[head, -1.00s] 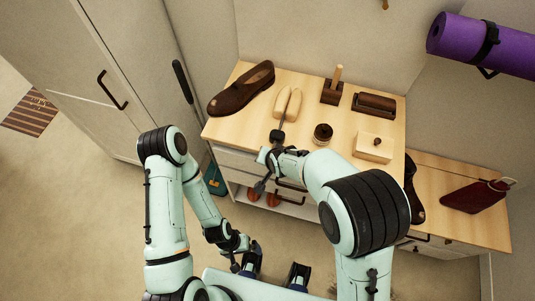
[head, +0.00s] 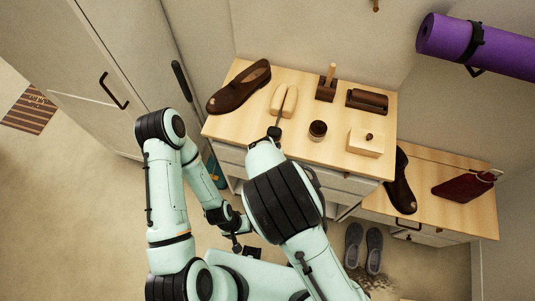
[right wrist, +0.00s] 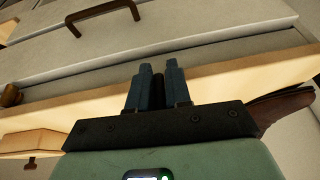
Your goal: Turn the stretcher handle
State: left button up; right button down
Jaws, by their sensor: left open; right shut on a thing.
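The wooden shoe stretcher (head: 290,101), a pale split form, lies on the bench beside a brown shoe (head: 239,87). Its thin rod runs toward the bench's front edge. My right gripper (head: 274,133) is at the rod's near end, partly hidden by my right arm. In the right wrist view, its fingers (right wrist: 158,88) are closed around a dark bar, the stretcher handle (right wrist: 158,93). The handle is mostly hidden between the fingers. My left gripper (head: 236,244) is open and empty, low in front of the bench and away from the stretcher.
On the bench (head: 225,125) stand a dark jar (head: 317,131), a brush block with an upright handle (head: 326,88), a dark brown brush (head: 367,101) and a pale box (head: 365,143). A lower bench (head: 440,212) is at the right. Grey shoes (head: 363,248) are on the floor.

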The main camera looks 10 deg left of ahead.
jog(key=c, duration=1.2)
grip_release()
jog(key=shift+o, duration=0.2)
jog(key=v, duration=1.3)
jog(key=shift+r, duration=0.15)
jog(key=s+d+f+g, duration=0.3)
jog(key=d+f+g, duration=0.1)
jog(key=d+f, duration=1.3)
jog(key=s+d+f+m+g+y, duration=0.1)
jog(key=s+d+f+m+y, duration=0.2)
jog(key=s+f, duration=0.8)
jog(key=s+d, duration=0.1)
jog(key=s, duration=0.2)
jog(key=shift+s+d+f, duration=0.25)
jog(key=shift+s+f, duration=0.05)
jog(key=shift+f, duration=0.1)
